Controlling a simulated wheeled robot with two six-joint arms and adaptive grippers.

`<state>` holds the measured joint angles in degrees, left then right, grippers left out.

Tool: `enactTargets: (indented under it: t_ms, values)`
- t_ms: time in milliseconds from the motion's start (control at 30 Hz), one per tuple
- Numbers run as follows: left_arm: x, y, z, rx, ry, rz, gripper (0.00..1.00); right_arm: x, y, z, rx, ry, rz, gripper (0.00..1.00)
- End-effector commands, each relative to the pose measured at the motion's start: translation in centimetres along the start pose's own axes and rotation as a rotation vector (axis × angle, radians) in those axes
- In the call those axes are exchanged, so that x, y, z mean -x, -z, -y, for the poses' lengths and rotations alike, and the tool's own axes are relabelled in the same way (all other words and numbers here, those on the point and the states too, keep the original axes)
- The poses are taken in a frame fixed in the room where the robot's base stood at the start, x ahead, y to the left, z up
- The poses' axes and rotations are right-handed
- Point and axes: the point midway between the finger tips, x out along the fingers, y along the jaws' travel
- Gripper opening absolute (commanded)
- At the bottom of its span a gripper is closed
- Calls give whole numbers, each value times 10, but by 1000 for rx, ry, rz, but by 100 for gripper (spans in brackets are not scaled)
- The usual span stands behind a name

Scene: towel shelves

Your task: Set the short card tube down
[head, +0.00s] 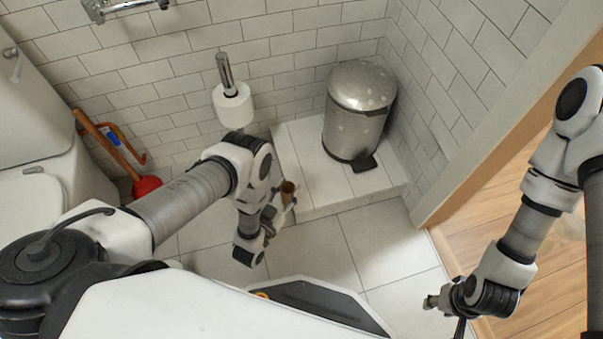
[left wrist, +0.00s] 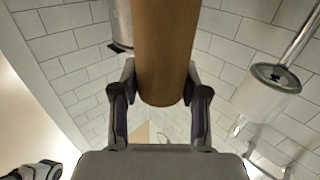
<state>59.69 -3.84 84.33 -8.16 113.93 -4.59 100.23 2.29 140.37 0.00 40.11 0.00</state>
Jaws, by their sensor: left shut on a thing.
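The short card tube (head: 288,189) is brown and stands roughly upright in my left gripper (head: 280,205) in the head view. In the left wrist view the tube (left wrist: 165,50) fills the space between the two fingers of my left gripper (left wrist: 158,105), which is shut on it. The gripper is in front of the white tiled ledge (head: 325,205) in the head view; I cannot tell whether the tube touches anything below. My right gripper (head: 445,303) is at the lower right, far from the tube; its fingers are too small and dark to read.
A metal pedal bin (head: 358,105) stands on the ledge. A red plunger (head: 146,186) stands beside the toilet (head: 40,200). Floor tiles right of my left gripper are clear.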

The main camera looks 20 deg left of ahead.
Motion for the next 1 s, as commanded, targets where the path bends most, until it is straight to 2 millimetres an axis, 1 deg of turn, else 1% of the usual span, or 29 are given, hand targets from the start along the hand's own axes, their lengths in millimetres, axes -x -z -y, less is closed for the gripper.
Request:
enactTargets:
  t_ms: [33, 67, 100, 167, 267, 367, 400, 467, 533, 700, 800, 900, 967, 1000]
  values:
    - [9, -32, 0, -4, -5, -1, 13, -22, 0, 0, 0, 0, 0, 40]
    - [14, -41, 0, -6, -9, -1, 13, -25, 0, 0, 0, 0, 0, 40]
    - [18, -48, 0, -10, -12, -3, 13, -28, 0, 0, 0, 0, 0, 40]
    - [22, -55, 0, -12, -17, -4, 13, -32, 0, 0, 0, 0, -1, 40]
    - [16, -63, 1, -14, -20, -6, 13, -47, 1, 0, 0, 0, -1, 40]
    - [0, -69, 5, -14, -20, -7, 13, -76, 0, 0, 0, 0, -1, 40]
    - [-8, -70, 7, -14, -19, -8, 13, -87, 0, -1, 0, 0, -1, 40]
    - [-29, -68, 11, -14, -19, -11, 13, -96, 0, -1, 0, 0, 0, 40]
    - [-50, -66, 16, -14, -18, -10, 13, -100, 0, -1, 0, 0, 0, 40]
    - [-103, -70, 28, -14, -18, -10, 13, -122, 0, -1, 0, 0, -1, 40]
    - [-123, -70, 32, -14, -18, -7, 13, -129, 0, -1, 0, 0, -1, 40]
    - [-132, -72, 34, -13, -18, -4, 13, -134, 0, -1, 0, 0, -1, 40]
    - [-133, -81, 35, -12, -18, -3, 13, -140, 0, -1, 0, 0, -1, 40]
    - [-132, -90, 35, -12, -18, -3, 13, -146, 0, -1, 0, 0, -1, 40]
